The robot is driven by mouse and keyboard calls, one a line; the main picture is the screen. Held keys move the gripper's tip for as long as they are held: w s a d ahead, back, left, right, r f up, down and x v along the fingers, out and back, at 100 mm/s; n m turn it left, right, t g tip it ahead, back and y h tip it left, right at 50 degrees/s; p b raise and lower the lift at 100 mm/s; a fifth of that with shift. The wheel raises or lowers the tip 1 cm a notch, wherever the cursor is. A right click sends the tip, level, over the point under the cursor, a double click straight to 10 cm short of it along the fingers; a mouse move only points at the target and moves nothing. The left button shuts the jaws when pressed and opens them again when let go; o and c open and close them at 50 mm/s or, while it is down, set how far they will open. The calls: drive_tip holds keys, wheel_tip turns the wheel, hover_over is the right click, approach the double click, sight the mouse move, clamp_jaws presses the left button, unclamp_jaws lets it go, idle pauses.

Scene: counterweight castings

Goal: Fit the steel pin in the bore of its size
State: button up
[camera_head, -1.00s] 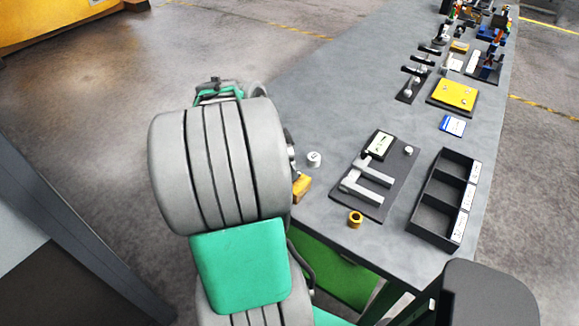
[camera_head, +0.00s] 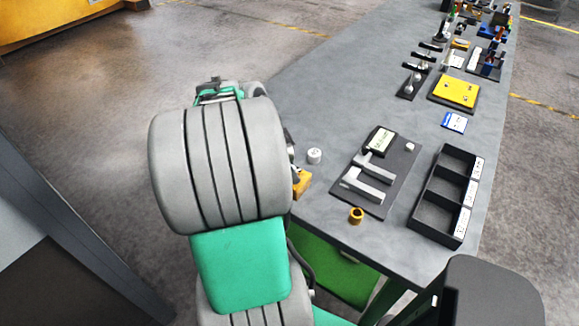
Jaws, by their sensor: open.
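A short pale metallic cylinder (camera_head: 314,156) stands upright on the grey bench, just right of my arm. I cannot tell for sure whether it is the steel pin. A yellow block (camera_head: 301,184) lies at the bench's left edge, partly hidden behind my arm; no bore can be made out in it. A small brass-yellow ring (camera_head: 356,215) with a dark hole stands near the front edge. My large grey and green arm covers the left middle of the view. My gripper's fingers are hidden behind it.
A dark plate (camera_head: 393,181) carries grey forked parts and a labelled block. A black three-compartment tray (camera_head: 423,220) stands at its right. Farther back are a yellow plate (camera_head: 455,92), a blue-white card (camera_head: 454,122) and dark fixtures. Bench between cylinder and yellow plate is clear.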

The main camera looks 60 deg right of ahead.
drive_tip(key=v, duration=0.7)
drive_tip(key=shift+r, duration=0.35)
drive_tip(key=shift+w+a, duration=0.1)
drive_tip(key=shift+w, duration=0.05)
